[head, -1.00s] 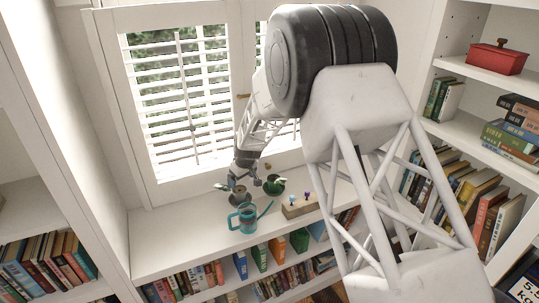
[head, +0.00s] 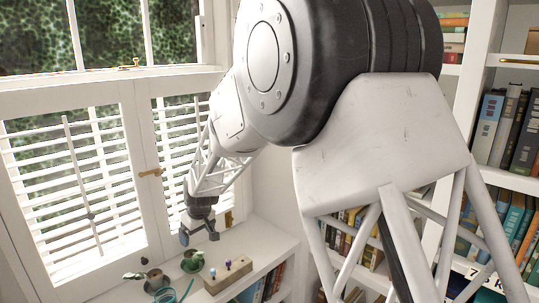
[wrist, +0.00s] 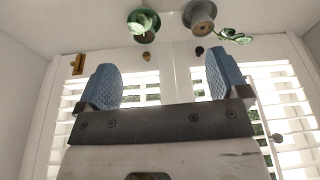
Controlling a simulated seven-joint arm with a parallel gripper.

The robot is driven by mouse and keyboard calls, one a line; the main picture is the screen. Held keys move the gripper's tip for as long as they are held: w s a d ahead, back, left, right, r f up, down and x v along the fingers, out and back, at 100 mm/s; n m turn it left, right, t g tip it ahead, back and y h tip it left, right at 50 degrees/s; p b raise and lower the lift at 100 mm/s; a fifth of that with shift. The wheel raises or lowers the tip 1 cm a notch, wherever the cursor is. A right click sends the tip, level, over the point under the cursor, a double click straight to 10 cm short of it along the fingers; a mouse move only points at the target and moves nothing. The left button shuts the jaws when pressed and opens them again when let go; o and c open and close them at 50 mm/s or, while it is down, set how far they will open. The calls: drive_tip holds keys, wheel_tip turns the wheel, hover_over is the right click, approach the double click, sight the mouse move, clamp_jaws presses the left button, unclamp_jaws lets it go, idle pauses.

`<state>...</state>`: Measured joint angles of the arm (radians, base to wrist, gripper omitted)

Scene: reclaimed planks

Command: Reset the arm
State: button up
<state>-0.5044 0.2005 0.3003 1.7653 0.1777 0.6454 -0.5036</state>
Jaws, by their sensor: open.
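My gripper (head: 200,238) hangs above the white window shelf at lower left in the head view, close to the shutters. In the wrist view my gripper (wrist: 163,82) shows two blue fingertips spread wide, with nothing between them. A green pot with a plant (head: 192,262) stands below it on the shelf and also shows in the wrist view (wrist: 145,25). A grey pot with a plant (head: 155,281) stands to its left and shows at the top of the wrist view (wrist: 199,14). My gripper is apart from both pots.
A teal watering can (head: 166,296) is partly cut off at the bottom edge. A wooden block with colored knobs (head: 228,281) stands right of the pots. White shutters (head: 75,200) rise behind the shelf. Bookshelves (head: 500,150) fill the right side.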

drive_tip(key=s+d+r+m, duration=0.2)
drive_tip(key=s+d+r, duration=0.3)
drive_tip(key=d, duration=0.4)
drive_tip(key=s+d+r+m+h, duration=0.1)
drive_tip(key=s+d+r, duration=0.45)
drive_tip(key=d, duration=0.25)
drive_tip(key=s+d+r+m, duration=0.2)
drive_tip(key=s+d+r, duration=0.3)
drive_tip(key=d, duration=0.4)
drive_tip(key=s+d+m, duration=0.1)
drive_tip(key=s+d, duration=0.4)
drive_tip(key=s, duration=0.3)
drive_tip(key=s+d+m+h, duration=0.1)
drive_tip(key=s+d+m, duration=0.1)
drive_tip(key=s+d, duration=0.3)
drive_tip(key=s+d+f+m, duration=0.1)
drive_tip(key=s+d, duration=0.5)
drive_tip(key=s, duration=0.7)
drive_tip(key=shift+s+m+t, duration=0.15)
drive_tip(key=shift+m+t, duration=0.25)
drive_tip(key=shift+m, duration=0.2)
